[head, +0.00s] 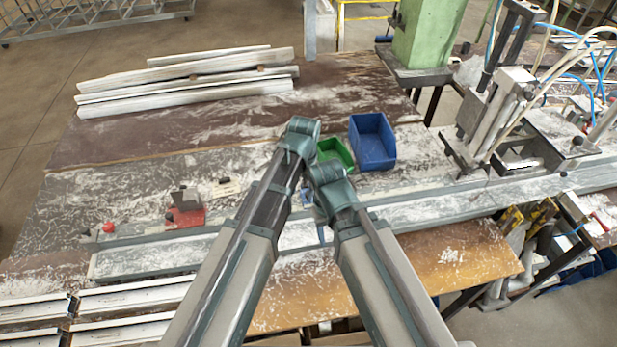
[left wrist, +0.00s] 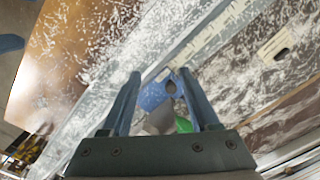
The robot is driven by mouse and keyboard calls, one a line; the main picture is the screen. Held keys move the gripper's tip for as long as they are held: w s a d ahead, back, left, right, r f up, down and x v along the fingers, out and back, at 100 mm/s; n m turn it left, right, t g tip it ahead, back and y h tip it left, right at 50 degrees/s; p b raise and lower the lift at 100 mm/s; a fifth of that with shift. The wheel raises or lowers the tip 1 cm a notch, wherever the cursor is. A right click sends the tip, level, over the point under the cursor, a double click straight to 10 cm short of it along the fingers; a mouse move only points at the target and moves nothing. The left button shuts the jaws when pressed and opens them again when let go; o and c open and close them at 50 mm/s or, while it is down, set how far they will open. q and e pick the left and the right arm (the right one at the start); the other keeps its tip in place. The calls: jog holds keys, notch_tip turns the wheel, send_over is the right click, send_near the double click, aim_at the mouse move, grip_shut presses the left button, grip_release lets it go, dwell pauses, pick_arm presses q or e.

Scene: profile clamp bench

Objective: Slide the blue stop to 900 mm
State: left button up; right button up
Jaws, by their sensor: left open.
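The blue stop (left wrist: 154,96) sits at the pale rail in the left wrist view, with a dark round knob on it. Grey and green parts show just behind it, partly hidden by my gripper body. My left gripper (left wrist: 160,73) is open, one finger on each side of the stop in the picture; I cannot tell whether they touch it. A pale scale strip (left wrist: 205,32) runs along the rail, its numbers too small to read. In the head view my arms hide most of the stop's area and the grippers. My right gripper is not visible.
A red stop (head: 186,216) stands on the bench to the left. A green bin (head: 336,152) and a blue bin (head: 372,142) stand behind the rail. White profiles (head: 185,82) lie at the back left. A clamp machine (head: 490,120) with hoses stands at the right.

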pick_arm(q)
jog(key=w+d+r+m+p, duration=0.1)
jog(key=w+r+p, duration=0.1)
jog(key=w+r, duration=0.2)
jog(key=w, duration=0.3)
jog(key=shift+w+d+r+p, duration=0.2)
jog(key=shift+d+r+p, duration=0.15)
jog(key=shift+p, duration=0.05)
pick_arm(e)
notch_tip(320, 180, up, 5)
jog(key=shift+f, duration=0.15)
pick_arm(q)
jog(key=shift+f, duration=0.1)
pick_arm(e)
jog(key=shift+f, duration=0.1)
pick_arm(q)
notch_tip(320, 180, down, 14)
jog(key=b, duration=1.4)
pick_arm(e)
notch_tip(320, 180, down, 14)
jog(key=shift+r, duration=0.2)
pick_arm(q)
jog(key=shift+r, duration=0.2)
grip_shut()
